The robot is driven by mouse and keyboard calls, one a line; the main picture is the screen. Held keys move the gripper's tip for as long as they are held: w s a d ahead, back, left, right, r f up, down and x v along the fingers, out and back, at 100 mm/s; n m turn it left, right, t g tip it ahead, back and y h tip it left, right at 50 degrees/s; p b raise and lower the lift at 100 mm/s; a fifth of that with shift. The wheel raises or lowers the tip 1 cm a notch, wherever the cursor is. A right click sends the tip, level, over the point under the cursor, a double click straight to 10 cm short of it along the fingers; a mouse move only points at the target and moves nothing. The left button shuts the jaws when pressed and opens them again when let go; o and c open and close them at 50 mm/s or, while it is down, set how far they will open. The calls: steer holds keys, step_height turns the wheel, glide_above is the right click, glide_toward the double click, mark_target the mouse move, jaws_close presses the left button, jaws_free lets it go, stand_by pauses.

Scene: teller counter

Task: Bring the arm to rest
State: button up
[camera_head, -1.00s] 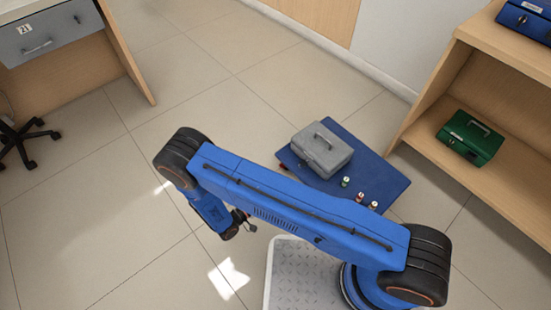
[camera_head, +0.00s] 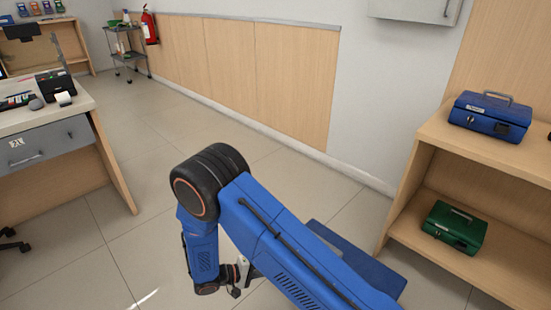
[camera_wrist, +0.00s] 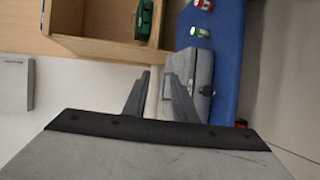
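My arm (camera_head: 290,250) is blue with black joints and is bent in the head view, its forearm hanging down at the left. My gripper (camera_wrist: 158,98) shows in the wrist view with a gap between its two dark fingers and nothing visibly held there. In the head view its end, near the lower middle, is small and partly unclear. The mat (camera_head: 372,268) shows partly behind my arm.
A wooden shelf (camera_head: 405,215) at the right holds a blue cash box (camera_head: 488,115) on top and a green one (camera_head: 455,226) below. A desk (camera_head: 105,150) stands at the left. Small cans (camera_wrist: 200,32) are on the mat. Floor between desk and arm is clear.

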steer(key=s+d+r+m+g+y, duration=0.1)
steer(key=d+r+m+g+y, duration=0.15)
steer(key=d+r, duration=0.85)
steer(key=s+d+r+m+g+y, duration=0.15)
steer(key=d+r+g+y, duration=0.4)
steer(key=r, duration=0.95)
steer(key=s+d+r+t+y, duration=0.3)
steer(key=s+d+r, duration=0.3)
steer(key=s, duration=0.3)
steer(key=s+d+r+m+t+y, duration=0.1)
steer(key=s+d+r+t+y, duration=0.2)
steer(key=s+d+r, duration=0.3)
steer(key=shift+s+d+r+t, duration=0.4)
steer(key=shift+s+r+t, duration=0.3)
steer(key=shift+s+r, duration=0.85)
steer(key=shift+s+f, duration=0.1)
